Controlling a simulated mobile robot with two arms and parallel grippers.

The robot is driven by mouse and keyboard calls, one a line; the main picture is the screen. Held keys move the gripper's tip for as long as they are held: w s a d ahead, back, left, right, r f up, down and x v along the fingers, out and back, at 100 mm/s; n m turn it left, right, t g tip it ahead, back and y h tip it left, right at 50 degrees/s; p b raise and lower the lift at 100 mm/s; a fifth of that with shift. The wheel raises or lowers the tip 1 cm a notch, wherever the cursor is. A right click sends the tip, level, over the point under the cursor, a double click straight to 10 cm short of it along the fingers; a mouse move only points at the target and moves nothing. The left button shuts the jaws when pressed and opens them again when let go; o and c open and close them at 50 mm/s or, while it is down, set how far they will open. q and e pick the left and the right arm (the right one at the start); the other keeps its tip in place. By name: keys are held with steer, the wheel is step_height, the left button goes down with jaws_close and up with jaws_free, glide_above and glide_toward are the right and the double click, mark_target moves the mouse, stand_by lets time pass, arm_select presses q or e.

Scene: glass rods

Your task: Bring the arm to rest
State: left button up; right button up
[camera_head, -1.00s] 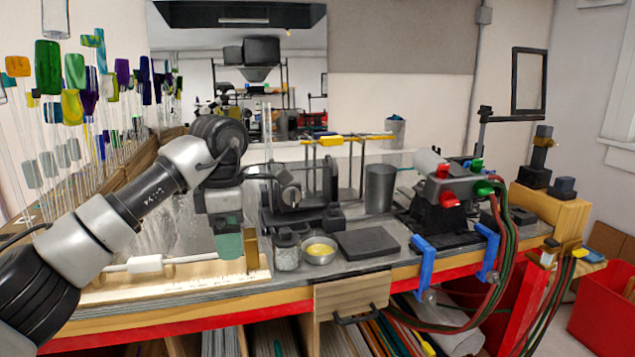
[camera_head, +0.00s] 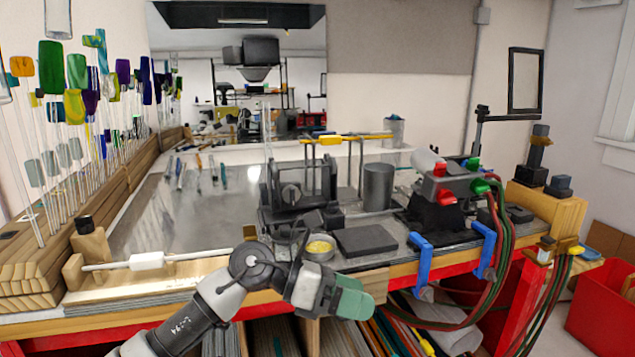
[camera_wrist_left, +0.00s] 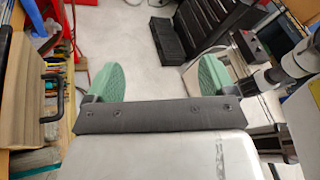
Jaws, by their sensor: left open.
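My left arm comes in from the bottom of the head view, in front of the bench's front edge. Its left gripper (camera_head: 356,299) has green fingers that point right, off to the side of the bench. In the left wrist view the two green fingers of the left gripper (camera_wrist_left: 158,72) stand wide apart with only floor between them. The gripper holds nothing. A glass rod with a white sleeve (camera_head: 148,261) lies level across its wooden rest at the left of the bench, apart from the gripper. My right gripper is not clearly seen.
The wooden bench (camera_head: 190,300) carries a small bowl (camera_head: 319,248), a dark slab (camera_head: 366,240), a metal cup (camera_head: 379,188) and a torch (camera_head: 455,185) with hoses. Blue clamps (camera_head: 423,262) grip its front edge. A drawer cabinet (camera_wrist_left: 215,30) and open floor show in the wrist view.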

arm_select(q)
steer(key=a+n+t+h, duration=0.1)
steer(key=a+n+t, duration=0.3)
steer(key=n+t, duration=0.65)
steer(key=a+n+t+h, duration=0.1)
steer(key=a+n+t, duration=0.2)
steer(key=n+t, duration=0.75)
steer(key=s+a+f+n+g+y, duration=0.2)
steer(key=s+a+f+n+y, duration=0.1)
steer(key=a+f+n+y, duration=0.65)
steer(key=s+a+f+n+g+y, duration=0.2)
steer(key=a+f+n+y, duration=0.3)
steer(key=n, duration=0.7)
steer(key=s+a+f+n+g+y, duration=0.1)
steer(key=s+a+f+n+g, duration=0.1)
steer(key=s+f+g, duration=0.45)
steer(key=s+a+f+n+g, duration=0.1)
steer(key=s+f+n+g, duration=0.15)
steer(key=s, duration=0.65)
steer(key=s+a+f+n+g+y, duration=0.1)
steer(key=s+a+f+g, duration=0.15)
steer(key=s+f, duration=0.4)
step_height(320, 180, down, 24)
steer(key=s+g, duration=0.2)
steer(key=s+a+f, duration=0.2)
steer(key=s+f, duration=1.4)
steer(key=shift+m+g, duration=0.3)
steer(key=shift+g, duration=0.15)
